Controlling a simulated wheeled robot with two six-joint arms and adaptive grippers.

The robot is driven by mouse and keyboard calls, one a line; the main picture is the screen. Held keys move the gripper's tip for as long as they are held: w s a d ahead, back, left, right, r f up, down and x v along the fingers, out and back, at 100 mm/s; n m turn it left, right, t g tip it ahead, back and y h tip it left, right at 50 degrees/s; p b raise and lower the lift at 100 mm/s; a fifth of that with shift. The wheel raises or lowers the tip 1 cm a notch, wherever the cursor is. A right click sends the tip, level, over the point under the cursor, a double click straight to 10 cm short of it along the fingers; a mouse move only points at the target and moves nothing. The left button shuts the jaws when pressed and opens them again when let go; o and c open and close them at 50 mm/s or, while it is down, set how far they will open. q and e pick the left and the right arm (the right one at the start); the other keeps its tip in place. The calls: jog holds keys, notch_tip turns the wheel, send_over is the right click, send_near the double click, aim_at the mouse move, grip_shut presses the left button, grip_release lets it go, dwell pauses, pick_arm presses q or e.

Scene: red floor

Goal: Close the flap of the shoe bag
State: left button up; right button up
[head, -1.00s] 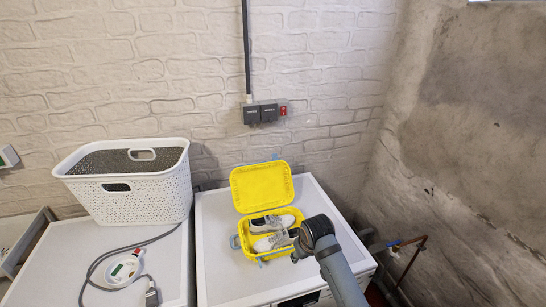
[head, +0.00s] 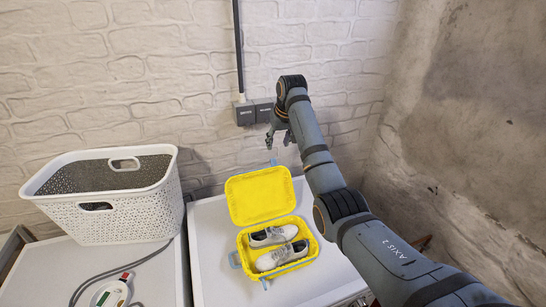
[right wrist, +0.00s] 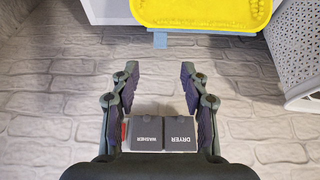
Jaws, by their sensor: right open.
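The shoe bag is a yellow open case whose lower part (head: 242,250) sits on the white machine top. A pair of grey-white shoes (head: 275,246) lies inside. Its yellow flap (head: 258,194) stands raised at the back, toward the wall. My right gripper (head: 279,140) is above and behind the flap, near the wall, apart from it. In the right wrist view the right gripper (right wrist: 160,68) is open and empty, with the flap (right wrist: 200,12) and a blue tab (right wrist: 175,39) beyond its fingertips. My left gripper is not in view.
A white perforated laundry basket (head: 110,205) stands at left on another white top, with a grey cable and a round white device (head: 112,294) in front. Wall switch boxes (head: 245,113) are close to my right gripper. A rough wall stands at right.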

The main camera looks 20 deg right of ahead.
aim_at(273, 160)
jog(key=p+x, duration=0.2)
jog(key=x, duration=0.3)
jog(key=shift+w+f, duration=0.25)
jog(key=x, duration=0.4)
jog(key=shift+w+f, duration=0.1)
jog(key=shift+f, duration=0.2)
jog(key=shift+w+f, duration=0.1)
jog(key=shift+f, duration=0.1)
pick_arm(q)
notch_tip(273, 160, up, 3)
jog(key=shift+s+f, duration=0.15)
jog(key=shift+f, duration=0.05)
pick_arm(e)
grip_shut()
pick_arm(q)
jog(key=shift+p, duration=0.3)
